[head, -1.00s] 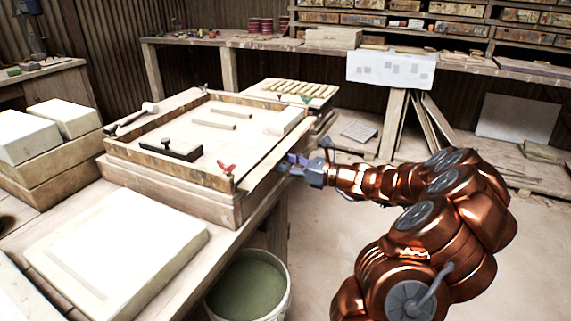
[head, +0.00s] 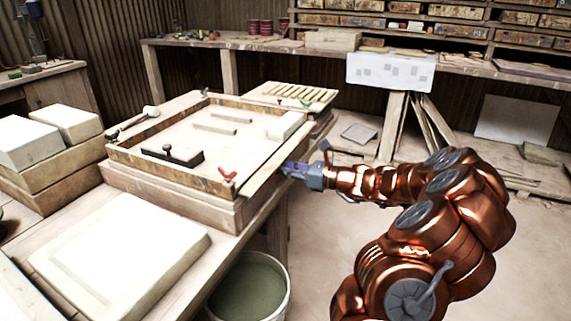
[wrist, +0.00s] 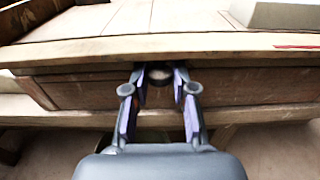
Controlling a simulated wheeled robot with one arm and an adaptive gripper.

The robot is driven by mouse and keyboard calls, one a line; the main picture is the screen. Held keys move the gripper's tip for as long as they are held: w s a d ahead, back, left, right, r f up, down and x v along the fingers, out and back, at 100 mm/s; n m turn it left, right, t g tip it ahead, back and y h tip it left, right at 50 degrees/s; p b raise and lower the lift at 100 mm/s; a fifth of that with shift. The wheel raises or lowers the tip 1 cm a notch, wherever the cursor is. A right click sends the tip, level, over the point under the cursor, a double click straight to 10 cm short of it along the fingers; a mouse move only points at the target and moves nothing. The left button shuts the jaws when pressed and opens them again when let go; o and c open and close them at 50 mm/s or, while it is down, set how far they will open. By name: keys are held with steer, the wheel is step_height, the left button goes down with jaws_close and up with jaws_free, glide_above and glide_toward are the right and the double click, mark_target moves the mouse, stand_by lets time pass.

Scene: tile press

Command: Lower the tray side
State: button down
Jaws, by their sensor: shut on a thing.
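The wooden tray (head: 150,176) stands on the bench, with low rims around a pale floor. Its right side (head: 262,174) is a long board that lies folded outward, about level with the floor. In the wrist view its edge (wrist: 90,48) runs across the picture. My gripper (head: 287,168) is at the outer edge of the side. In the wrist view its fingers (wrist: 160,84) are around the knob, shut on it. The finger contact is partly hidden under the edge. A red catch (head: 227,175) sits at the near corner and a green catch (head: 305,103) at the far corner.
A bucket (head: 250,290) stands on the floor below. White slabs (head: 120,255) lie at the front left. The floor right of the bench is open.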

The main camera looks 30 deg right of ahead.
steer(key=r+g+p, duration=0.1)
steer(key=p, duration=0.1)
steer(key=shift+h+p, duration=0.3)
steer(key=shift+p, duration=0.1)
steer(key=shift+s+f+p, duration=0.1)
steer(key=shift+f+p, duration=0.05)
steer(key=shift+p, duration=0.55)
steer(key=c, duration=1)
jaws_free()
steer(key=shift+o, duration=0.2)
steer(key=v, duration=1.2)
steer(key=shift+r, duration=0.25)
